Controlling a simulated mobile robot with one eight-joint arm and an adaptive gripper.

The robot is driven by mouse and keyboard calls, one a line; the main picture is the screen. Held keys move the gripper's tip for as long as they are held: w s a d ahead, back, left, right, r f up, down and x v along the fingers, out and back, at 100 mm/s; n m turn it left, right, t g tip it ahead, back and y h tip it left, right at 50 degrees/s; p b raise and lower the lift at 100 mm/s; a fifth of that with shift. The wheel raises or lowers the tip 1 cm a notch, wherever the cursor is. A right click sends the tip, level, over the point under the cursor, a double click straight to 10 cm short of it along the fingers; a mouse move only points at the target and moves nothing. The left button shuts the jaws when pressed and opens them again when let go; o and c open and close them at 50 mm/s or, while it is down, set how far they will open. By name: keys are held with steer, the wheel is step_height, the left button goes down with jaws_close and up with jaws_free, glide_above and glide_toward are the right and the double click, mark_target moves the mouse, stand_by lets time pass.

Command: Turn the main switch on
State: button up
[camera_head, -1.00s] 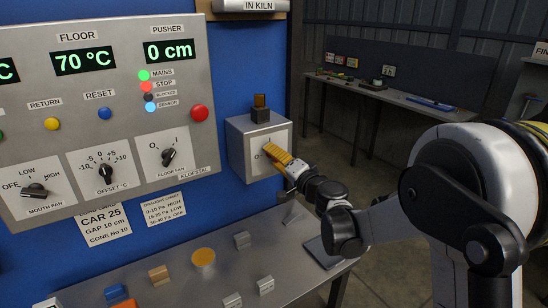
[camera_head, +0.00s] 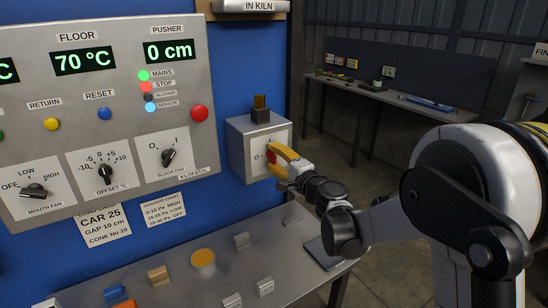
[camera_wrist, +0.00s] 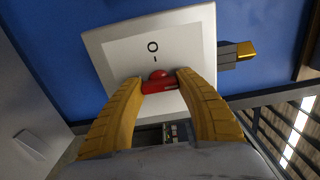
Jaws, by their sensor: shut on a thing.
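The main switch is a grey box (camera_head: 242,150) on the blue wall, right of the control panel. Its pale front plate also shows in the wrist view (camera_wrist: 112,47), with an O and a short tick above the red knob (camera_wrist: 158,84). My gripper (camera_wrist: 159,80) has its two yellow fingers on either side of this knob and is shut on it. In the head view my gripper (camera_head: 274,158) reaches the plate from the right, and a bit of red shows between the fingers. Which mark the knob points at I cannot tell. The MAINS lamp (camera_head: 144,75) is green.
The control panel (camera_head: 120,130) with dials and buttons is left of the box. A dark and amber fitting (camera_head: 260,108) sits on top of the box. Below is a metal bench (camera_head: 215,270) with small blocks and a round yellow piece (camera_head: 203,258).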

steer(key=o, duration=1.2)
steer(key=v, duration=1.2)
